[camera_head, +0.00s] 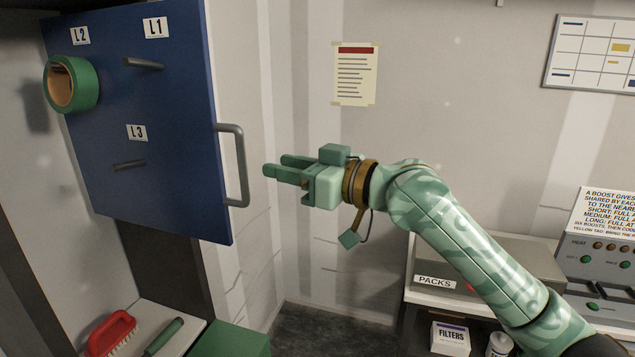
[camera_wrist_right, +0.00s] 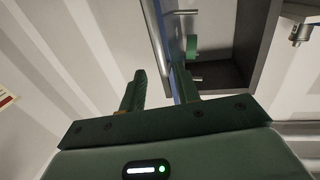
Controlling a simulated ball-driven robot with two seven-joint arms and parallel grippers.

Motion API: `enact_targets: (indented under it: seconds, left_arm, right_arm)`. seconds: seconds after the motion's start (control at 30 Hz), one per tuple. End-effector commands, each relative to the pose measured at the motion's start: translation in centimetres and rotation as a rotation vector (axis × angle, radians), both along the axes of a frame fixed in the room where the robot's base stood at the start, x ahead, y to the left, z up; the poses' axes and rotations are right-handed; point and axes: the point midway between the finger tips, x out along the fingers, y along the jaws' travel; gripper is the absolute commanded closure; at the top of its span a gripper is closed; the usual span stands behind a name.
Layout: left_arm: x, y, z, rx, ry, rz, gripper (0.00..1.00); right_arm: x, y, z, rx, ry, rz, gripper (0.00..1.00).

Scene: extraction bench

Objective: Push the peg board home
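The blue peg board (camera_head: 165,130) stands out on the left in the head view, with labels L1, L2 and L3. A green tape roll (camera_head: 85,83) hangs at L2; the pegs at L1 (camera_head: 143,64) and L3 (camera_head: 129,165) are bare. A grey handle (camera_head: 241,165) is on the board's right edge. My right gripper (camera_head: 276,165) is open and empty, just right of the handle, fingers pointing left towards it. In the right wrist view, the open fingers (camera_wrist_right: 160,76) show apart, with the board's thin blue edge (camera_wrist_right: 177,45) beyond. My left gripper is out of view.
A red brush (camera_head: 110,333) and a green-handled tool (camera_head: 163,337) lie on a shelf at lower left, near a green box (camera_head: 230,340). A counter marked PACKS (camera_head: 435,282) and a control panel (camera_head: 600,265) stand at right. Open room lies between board and counter.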

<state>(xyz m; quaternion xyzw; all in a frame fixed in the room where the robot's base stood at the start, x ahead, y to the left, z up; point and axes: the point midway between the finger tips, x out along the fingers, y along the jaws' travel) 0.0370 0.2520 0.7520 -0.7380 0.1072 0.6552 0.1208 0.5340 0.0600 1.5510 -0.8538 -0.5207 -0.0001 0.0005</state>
Motion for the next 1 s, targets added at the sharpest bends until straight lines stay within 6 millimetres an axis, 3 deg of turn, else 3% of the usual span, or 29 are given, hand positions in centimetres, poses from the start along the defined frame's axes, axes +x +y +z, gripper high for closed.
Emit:
enact_targets:
  seconds: [0.1, 0.3, 0.77, 0.87, 0.93, 0.97, 1.0]
  left_arm:
    - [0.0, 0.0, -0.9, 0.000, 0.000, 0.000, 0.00]
    - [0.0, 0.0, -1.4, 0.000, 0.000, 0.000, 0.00]
    - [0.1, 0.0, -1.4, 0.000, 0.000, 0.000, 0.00]
    - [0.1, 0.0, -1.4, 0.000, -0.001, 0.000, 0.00]
    - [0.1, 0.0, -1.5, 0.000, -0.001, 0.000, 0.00]
    - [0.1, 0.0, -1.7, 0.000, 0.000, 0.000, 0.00]
    - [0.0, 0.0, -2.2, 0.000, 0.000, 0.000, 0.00]
  right_arm:
    - [-1.2, -2.5, -0.3, -0.002, -0.002, -0.002, 0.68]
    - [-2.5, -4.8, -0.1, 0.000, 0.000, 0.001, 0.68]
    - [-2.5, -5.3, 0.5, 0.009, -0.030, -0.010, 0.68]
    - [0.8, -7.2, 0.6, 0.009, -0.090, -0.120, 0.68]
    - [4.8, -9.9, 0.4, 0.008, -0.137, -0.245, 0.68]
    - [6.6, -11.2, -0.6, 0.004, -0.145, -0.306, 0.68]
    - [8.9, -13.1, -3.0, -0.006, -0.140, -0.382, 0.68]
